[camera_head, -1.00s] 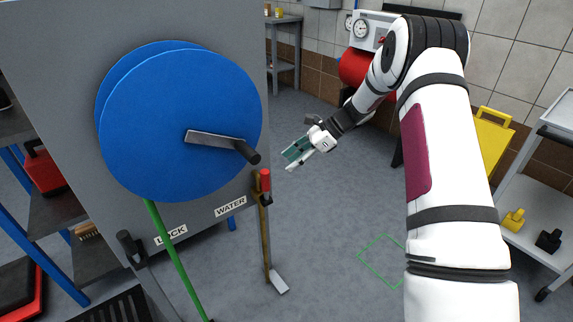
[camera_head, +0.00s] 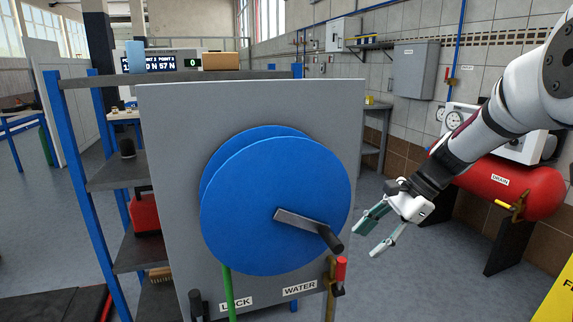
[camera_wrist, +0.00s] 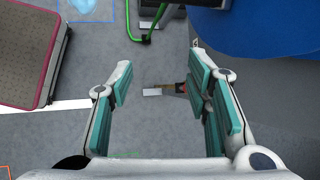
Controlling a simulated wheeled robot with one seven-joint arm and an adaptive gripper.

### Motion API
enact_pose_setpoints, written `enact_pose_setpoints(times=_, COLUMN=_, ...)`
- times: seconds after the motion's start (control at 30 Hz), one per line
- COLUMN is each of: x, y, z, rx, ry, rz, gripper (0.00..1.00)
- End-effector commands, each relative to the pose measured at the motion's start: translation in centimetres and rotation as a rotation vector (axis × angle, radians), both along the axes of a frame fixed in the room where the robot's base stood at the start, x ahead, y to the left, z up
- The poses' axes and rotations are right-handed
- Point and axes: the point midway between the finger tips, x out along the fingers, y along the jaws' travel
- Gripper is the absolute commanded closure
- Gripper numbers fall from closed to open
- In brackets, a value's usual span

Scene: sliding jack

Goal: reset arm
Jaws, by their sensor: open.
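My gripper (camera_head: 381,232) is open and empty, in mid-air to the right of the grey panel in the head view. In the wrist view its two teal-padded fingers (camera_wrist: 165,92) stand wide apart with floor between them. My arm reaches in from the right, bent downward to the gripper. The blue wheel (camera_head: 265,205) with its crank handle (camera_head: 310,228) is on the grey panel (camera_head: 170,140), to the left of my gripper and apart from it.
Below the wheel are the labels LOCK (camera_head: 236,304) and WATER (camera_head: 299,288) and a red-tipped lever (camera_head: 341,270). A red tank (camera_head: 500,187) stands behind my arm at the right. A shelf rack (camera_head: 120,175) stands left. Floor is clear below my gripper.

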Motion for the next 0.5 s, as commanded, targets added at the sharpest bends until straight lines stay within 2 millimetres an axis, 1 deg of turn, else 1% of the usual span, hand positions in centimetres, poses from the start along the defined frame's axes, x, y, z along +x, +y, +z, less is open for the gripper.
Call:
enact_pose_setpoints(times=0.03, x=-1.8, y=0.7, z=1.6, rx=-0.032, ry=-0.029, rz=0.057, gripper=0.55)
enact_pose_setpoints(times=0.17, x=-6.4, y=1.8, z=4.3, rx=-0.113, ry=-0.095, rz=0.208, gripper=0.55)
enact_pose_setpoints(times=0.2, x=-7.9, y=2.1, z=5.0, rx=-0.138, ry=-0.114, rz=0.254, gripper=0.55)
enact_pose_setpoints(times=0.33, x=-12.8, y=2.8, z=6.9, rx=-0.218, ry=-0.175, rz=0.404, gripper=0.55)
enact_pose_setpoints(times=0.47, x=-17.8, y=3.1, z=8.1, rx=-0.295, ry=-0.231, rz=0.551, gripper=0.55)
enact_pose_setpoints(times=0.5, x=-19.3, y=3.1, z=8.3, rx=-0.318, ry=-0.247, rz=0.595, gripper=0.55)
